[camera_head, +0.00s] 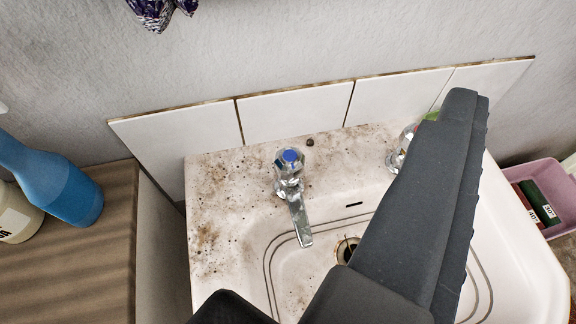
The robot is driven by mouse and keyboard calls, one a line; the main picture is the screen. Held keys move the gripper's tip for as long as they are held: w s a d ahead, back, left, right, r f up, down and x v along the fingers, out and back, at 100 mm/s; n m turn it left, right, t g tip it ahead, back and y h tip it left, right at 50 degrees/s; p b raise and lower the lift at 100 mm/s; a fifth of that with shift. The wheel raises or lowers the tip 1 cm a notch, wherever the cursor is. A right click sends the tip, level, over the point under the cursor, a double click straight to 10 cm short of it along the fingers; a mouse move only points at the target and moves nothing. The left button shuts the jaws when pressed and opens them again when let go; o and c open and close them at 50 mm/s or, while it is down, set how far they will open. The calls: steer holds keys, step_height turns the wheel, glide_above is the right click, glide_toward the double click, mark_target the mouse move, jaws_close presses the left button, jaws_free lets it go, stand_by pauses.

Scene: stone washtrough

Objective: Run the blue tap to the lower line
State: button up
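The blue tap (289,178) is chrome with a blue disc on its knob. It stands on the stained back ledge of the white basin (215,215), its spout pointing down over the bowl. No water stream is visible. Two dark lines (272,258) run around the inside of the bowl, one below the other; my gripper hides part of them. The drain hole (346,250) is partly covered by my gripper (464,100). My gripper reaches up from the lower right, right of the blue tap and apart from it in the picture. Its finger opening cannot be made out.
A second chrome tap (399,150), partly hidden, stands behind my gripper with something green beside it. White tiles (290,112) back the basin. A blue bottle (62,185) stands on a wooden top (95,250) at left. A pink tub (560,185) sits at right.

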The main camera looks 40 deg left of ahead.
steer(key=w+a+f+n+g+y+p, duration=0.1)
steer(key=a+f+y, duration=0.15)
steer(key=f, duration=0.45)
steer(key=w+a+f+n+g+y, duration=0.1)
steer(key=a+f, duration=0.3)
steer(key=f, duration=0.3)
steer(key=n+g+y, duration=0.1)
steer(key=g+y, duration=0.1)
glide_toward(288, 167)
steer(key=x, duration=1.2)
steer(key=shift+f, duration=0.1)
steer(key=c, duration=1)
